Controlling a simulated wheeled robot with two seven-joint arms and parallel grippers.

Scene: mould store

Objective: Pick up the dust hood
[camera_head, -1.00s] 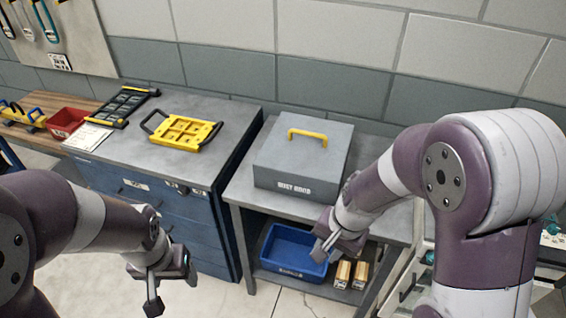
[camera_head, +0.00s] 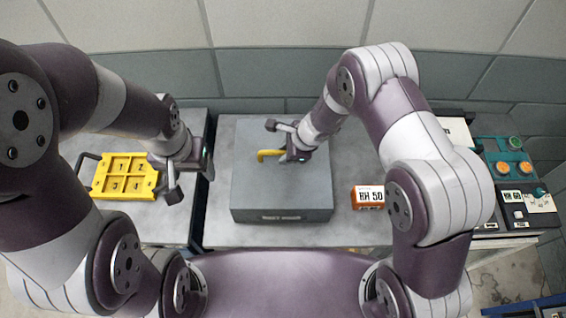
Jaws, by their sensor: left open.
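The dust hood (camera_head: 282,190) is a grey box with a label on its front edge, standing on a grey bench in the middle of the head view. Its yellow handle (camera_head: 268,154) is on top; the handle's right end is hidden by my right gripper. My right gripper (camera_head: 284,142) is over the top of the hood at the handle; whether its fingers touch or grip the handle cannot be made out. My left gripper (camera_head: 173,165) is open and empty, left of the hood, near the gap between the two benches.
A yellow numbered frame (camera_head: 126,177) with dark handles lies on the left bench. An orange block marked RH 50 (camera_head: 369,196) sits right of the hood. A panel with knobs and buttons (camera_head: 515,175) stands at far right. The bench (camera_head: 222,228) is clear in front of the hood.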

